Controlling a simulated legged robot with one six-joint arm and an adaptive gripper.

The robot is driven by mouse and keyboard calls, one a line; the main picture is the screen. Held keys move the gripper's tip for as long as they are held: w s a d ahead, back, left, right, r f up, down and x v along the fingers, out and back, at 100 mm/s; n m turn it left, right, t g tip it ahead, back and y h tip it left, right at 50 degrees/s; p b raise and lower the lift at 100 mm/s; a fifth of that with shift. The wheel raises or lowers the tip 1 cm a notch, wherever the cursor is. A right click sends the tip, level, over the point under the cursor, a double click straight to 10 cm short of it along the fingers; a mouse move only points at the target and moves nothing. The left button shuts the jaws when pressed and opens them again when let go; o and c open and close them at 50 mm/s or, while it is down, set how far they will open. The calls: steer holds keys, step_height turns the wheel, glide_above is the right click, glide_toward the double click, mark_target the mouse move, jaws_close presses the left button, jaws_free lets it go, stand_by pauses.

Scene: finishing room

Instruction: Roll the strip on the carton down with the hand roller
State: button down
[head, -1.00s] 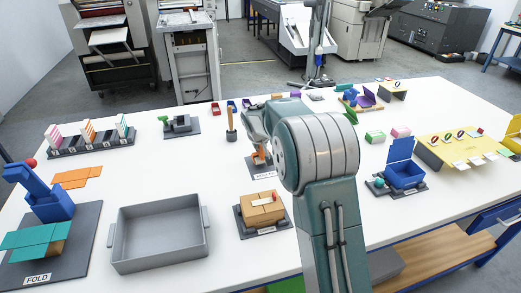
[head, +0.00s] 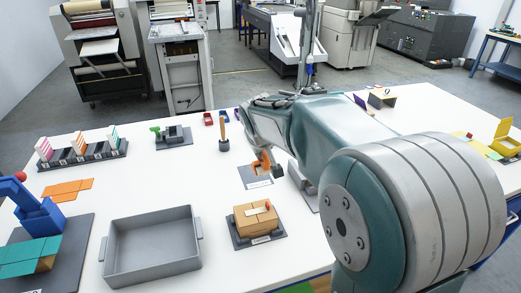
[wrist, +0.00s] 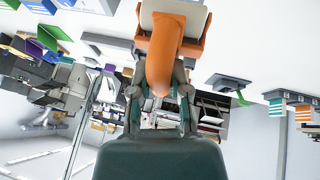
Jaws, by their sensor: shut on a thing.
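The tan carton (head: 254,222) sits on a dark labelled base near the front middle of the table. My gripper (head: 264,151) is behind the carton, partly hidden by my own arm. It is shut on the orange hand roller (head: 261,162), close over a grey labelled plate (head: 256,180). In the wrist view the orange curved roller handle (wrist: 165,60) is between my fingers (wrist: 160,98). I cannot tell whether the roller touches the plate.
A grey tray (head: 150,250) stands left of the carton. A wooden-handled tool (head: 223,132) stands upright behind it, beside a small green-and-grey device (head: 172,136). A blue fold press (head: 40,215) is at far left. White table between carton and roller is clear.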

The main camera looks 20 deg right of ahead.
mark_target(261, 165)
steer(key=shift+s, duration=0.1)
stand_by(0.4)
steer(key=n, duration=0.1)
steer(key=s+n+y, duration=0.1)
steer(key=s+a+f+n+y, duration=0.1)
steer(key=shift+s+f+n+t, duration=0.1)
steer(key=shift+s+n+t, duration=0.15)
steer(key=shift+n+t, duration=0.05)
steer(key=s+a+n+y, duration=0.1)
steer(key=n, duration=0.1)
steer(key=s+a+n+y, duration=0.1)
steer(key=n, duration=0.1)
steer(key=shift+s+f, duration=0.1)
steer(key=shift+f, duration=0.25)
steer(key=shift+s+a+f+n+g+y, duration=0.65)
steer(key=shift+a+n, duration=0.25)
steer(key=shift+n, duration=0.75)
steer(key=shift+s+a+f+n+g+y, duration=0.5)
steer(key=shift+a+n+y, duration=0.35)
steer(key=shift+n, duration=0.85)
steer(key=shift+s+a+f+n+g+y, duration=0.45)
steer(key=shift+a+f+n+g+y, duration=0.4)
steer(key=shift+n, duration=0.8)
steer(key=shift+a+f+h, duration=0.15)
steer(key=shift+f+h, duration=0.1)
